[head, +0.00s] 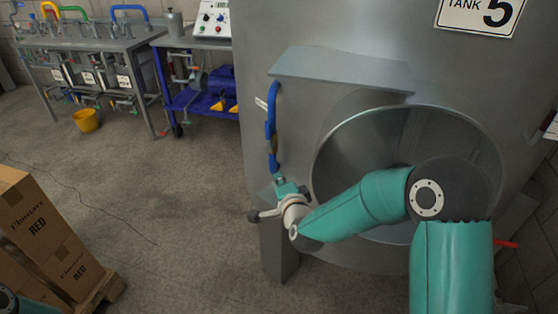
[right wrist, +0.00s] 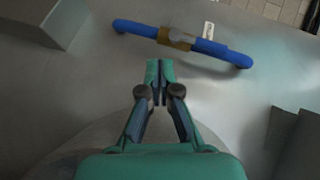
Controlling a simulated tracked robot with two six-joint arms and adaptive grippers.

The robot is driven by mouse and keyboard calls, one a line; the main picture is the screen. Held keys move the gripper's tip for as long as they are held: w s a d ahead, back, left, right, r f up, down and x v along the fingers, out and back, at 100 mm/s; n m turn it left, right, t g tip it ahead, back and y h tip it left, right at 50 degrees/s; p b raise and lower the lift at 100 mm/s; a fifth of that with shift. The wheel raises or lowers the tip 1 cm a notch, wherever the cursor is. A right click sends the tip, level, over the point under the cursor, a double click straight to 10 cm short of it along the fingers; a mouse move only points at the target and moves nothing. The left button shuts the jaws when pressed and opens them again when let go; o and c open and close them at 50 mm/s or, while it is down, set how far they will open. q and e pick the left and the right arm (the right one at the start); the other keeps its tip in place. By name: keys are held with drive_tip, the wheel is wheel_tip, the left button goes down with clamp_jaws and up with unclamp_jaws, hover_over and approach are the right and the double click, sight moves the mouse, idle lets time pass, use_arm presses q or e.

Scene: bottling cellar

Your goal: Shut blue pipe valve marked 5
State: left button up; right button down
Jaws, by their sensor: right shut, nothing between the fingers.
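The blue pipe (head: 271,110) runs upright on the front of the steel tank, with a brass valve (head: 272,144) in its lower half. In the right wrist view the blue pipe (right wrist: 215,47) crosses the top, with the brass valve body (right wrist: 166,36) and a short grey handle (right wrist: 183,37) on it. I cannot tell the handle's exact setting. A small white tag (head: 260,103) sits beside the pipe; its marking is unreadable. My right gripper (head: 279,181) is shut and empty, just below the pipe's lower end; its fingertips (right wrist: 160,68) are apart from the valve. My left gripper is out of view.
Cartons (head: 40,235) stand on a pallet at left. Benches and a yellow bucket (head: 87,120) are behind; the floor between is clear.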

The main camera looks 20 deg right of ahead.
sight(269, 134)
use_arm(q)
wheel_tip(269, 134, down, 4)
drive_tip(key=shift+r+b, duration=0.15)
drive_tip(key=shift+b, duration=0.75)
use_arm(e)
wheel_tip(269, 134, up, 6)
drive_tip(key=w+d+m+t+h, duration=0.1)
drive_tip(key=m+t+h, duration=0.1)
drive_tip(key=m, duration=0.1)
drive_tip(key=shift+w+d+m+t, duration=0.3)
drive_tip(key=shift+w+d+m, duration=0.1)
drive_tip(key=shift+w, duration=0.1)
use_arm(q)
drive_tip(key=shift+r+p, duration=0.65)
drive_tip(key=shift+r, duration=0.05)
use_arm(e)
drive_tip(key=w, duration=0.3)
drive_tip(key=w+d, duration=0.1)
drive_tip(key=w, duration=0.5)
drive_tip(key=shift+w+d, duration=0.2)
drive_tip(key=shift+w, duration=0.15)
